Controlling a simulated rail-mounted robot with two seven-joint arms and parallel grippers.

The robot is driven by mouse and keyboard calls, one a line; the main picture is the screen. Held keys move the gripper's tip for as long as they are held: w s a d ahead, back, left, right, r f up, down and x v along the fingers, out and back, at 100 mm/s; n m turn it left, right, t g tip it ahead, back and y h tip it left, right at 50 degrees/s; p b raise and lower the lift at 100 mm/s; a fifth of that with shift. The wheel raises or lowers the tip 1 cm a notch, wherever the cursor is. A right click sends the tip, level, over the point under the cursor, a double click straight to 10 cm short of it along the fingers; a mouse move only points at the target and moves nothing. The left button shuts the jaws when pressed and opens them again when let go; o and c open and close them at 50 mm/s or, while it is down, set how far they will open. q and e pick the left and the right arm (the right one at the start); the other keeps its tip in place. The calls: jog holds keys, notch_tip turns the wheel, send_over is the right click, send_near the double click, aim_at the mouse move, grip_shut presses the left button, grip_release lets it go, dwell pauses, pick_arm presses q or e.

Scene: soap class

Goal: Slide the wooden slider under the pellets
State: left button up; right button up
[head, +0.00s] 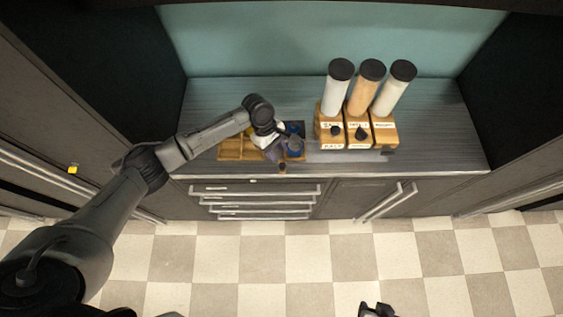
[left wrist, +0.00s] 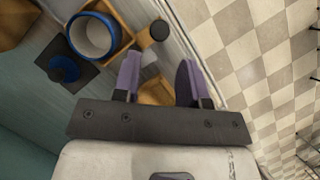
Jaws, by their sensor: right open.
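My left gripper (head: 268,143) is low over the left part of the counter, beside the wooden tray (head: 236,149). In the left wrist view its two purple-padded fingers (left wrist: 158,82) stand apart. A piece of wood (left wrist: 155,93) shows in the gap; I cannot tell whether it is the slider or touches the fingers. Three wooden dispensers with tubes stand right of centre: a white tube (head: 338,90), an orange tube (head: 366,89) and a cream tube (head: 394,90). Their labels are too small to read surely. My right gripper (head: 376,309) shows at the bottom edge, far from the counter.
A blue-rimmed cup (head: 295,147) stands right of my left gripper and also shows in the left wrist view (left wrist: 94,36). A small black-topped item (left wrist: 159,30) stands near the counter's front edge. A grey flat strip (head: 340,156) lies before the dispensers. The counter's right end is clear.

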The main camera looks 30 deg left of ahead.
aim_at(282, 165)
pick_arm(q)
jog(key=x, duration=0.7)
jog(key=shift+f, duration=0.15)
grip_shut()
